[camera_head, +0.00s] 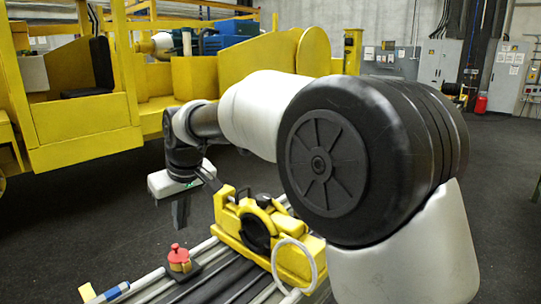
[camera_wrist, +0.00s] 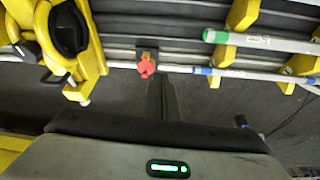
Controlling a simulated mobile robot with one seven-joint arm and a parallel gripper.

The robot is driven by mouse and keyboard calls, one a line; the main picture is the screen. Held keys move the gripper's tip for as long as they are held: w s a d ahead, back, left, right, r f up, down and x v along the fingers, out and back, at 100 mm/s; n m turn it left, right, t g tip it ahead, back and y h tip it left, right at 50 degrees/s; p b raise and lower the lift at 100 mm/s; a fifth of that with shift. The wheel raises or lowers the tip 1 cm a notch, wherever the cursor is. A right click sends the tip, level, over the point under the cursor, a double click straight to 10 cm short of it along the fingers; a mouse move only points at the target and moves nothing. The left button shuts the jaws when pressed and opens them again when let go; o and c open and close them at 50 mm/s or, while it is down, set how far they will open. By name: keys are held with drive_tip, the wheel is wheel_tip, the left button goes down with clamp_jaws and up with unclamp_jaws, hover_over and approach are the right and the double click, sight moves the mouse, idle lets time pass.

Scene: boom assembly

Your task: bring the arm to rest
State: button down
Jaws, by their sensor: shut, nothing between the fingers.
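My gripper (camera_head: 180,222) hangs from my bent arm with its fingers pointing down, left of the yellow clamp. The fingers are together and empty. In the wrist view my gripper (camera_wrist: 162,82) shows its two dark fingers side by side over dark floor. A yellow clamp (camera_head: 268,232) with a black round opening sits on the grey boom rails (camera_head: 225,285); it also shows at the upper left of the wrist view (camera_wrist: 95,62). A red knob (camera_head: 178,256) on a yellow block stands below and just left of my fingertips, apart from them.
Long poles (camera_wrist: 270,40) with green and blue ends lie along the rails in yellow brackets (camera_wrist: 300,65). A large yellow vehicle (camera_head: 85,130) stands behind at the left. Grey cabinets (camera_head: 440,62) and a red extinguisher (camera_head: 481,103) are at the back right. Dark floor at the left is clear.

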drive_tip(key=s+d+r+m+t+h+p, duration=0.1)
drive_tip(key=s+d+r, duration=0.2)
drive_tip(key=d, duration=0.4)
drive_tip(key=s+d+r+m+p, duration=0.1)
drive_tip(key=s+d+r+m, duration=0.15)
drive_tip(key=d, duration=0.55)
drive_tip(key=s+d+r+m+t+h+p, duration=0.1)
drive_tip(key=s+d+r, duration=0.3)
drive_tip(key=d, duration=0.3)
drive_tip(key=s+d+f+m+h+p, duration=0.1)
drive_tip(key=s+d+f+m+p, duration=0.1)
drive_tip(key=s+d, duration=1)
drive_tip(key=s+f+m, duration=0.1)
drive_tip(key=s+m, duration=0.1)
drive_tip(key=shift+s+d+p, duration=0.2)
drive_tip(key=shift+s+p, duration=0.15)
